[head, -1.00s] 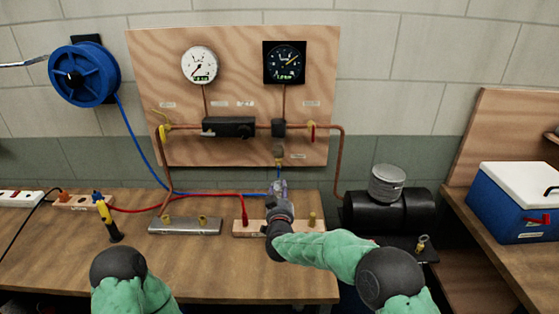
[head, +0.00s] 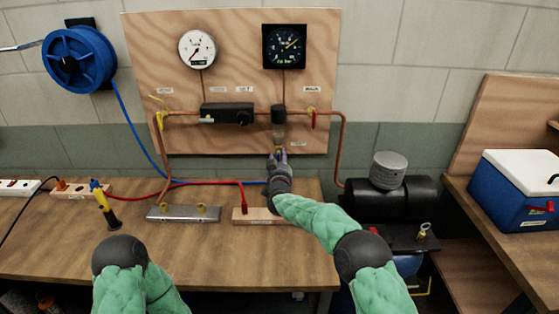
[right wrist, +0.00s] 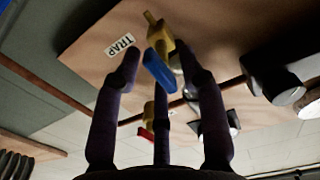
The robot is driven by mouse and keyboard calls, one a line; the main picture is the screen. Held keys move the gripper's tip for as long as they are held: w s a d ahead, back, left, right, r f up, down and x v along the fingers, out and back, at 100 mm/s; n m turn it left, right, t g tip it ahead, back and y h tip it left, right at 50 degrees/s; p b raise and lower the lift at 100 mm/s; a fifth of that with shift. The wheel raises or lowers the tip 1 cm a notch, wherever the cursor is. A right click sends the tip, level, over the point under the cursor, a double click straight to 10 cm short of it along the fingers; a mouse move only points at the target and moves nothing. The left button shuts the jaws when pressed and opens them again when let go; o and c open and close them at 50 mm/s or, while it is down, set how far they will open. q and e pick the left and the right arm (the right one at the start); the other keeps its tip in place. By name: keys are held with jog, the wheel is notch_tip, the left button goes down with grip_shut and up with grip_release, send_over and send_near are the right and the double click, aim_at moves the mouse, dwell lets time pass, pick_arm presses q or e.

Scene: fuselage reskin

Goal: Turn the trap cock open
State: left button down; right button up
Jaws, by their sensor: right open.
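The trap cock is a small brass valve (right wrist: 161,38) with a blue lever (right wrist: 158,70), beside a TRAP label (right wrist: 121,46) on the plywood board in the right wrist view. In the head view it sits below the trap's small bowl and is mostly hidden by my right gripper (head: 278,155). My right gripper is open. In the right wrist view its dark fingers (right wrist: 160,75) spread around the blue lever, with no clear grip on it. My left gripper is out of view; only part of its arm shows at the lower left.
The plywood board (head: 150,60) carries a white gauge (head: 197,48), a dark gauge (head: 284,46), copper pipes and a red-handled valve (head: 312,118). A wooden block (head: 250,216) and a metal bar (head: 184,213) lie on the bench (head: 200,250). A black tank (head: 400,197) stands right.

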jog(key=shift+w, duration=0.3)
grip_shut()
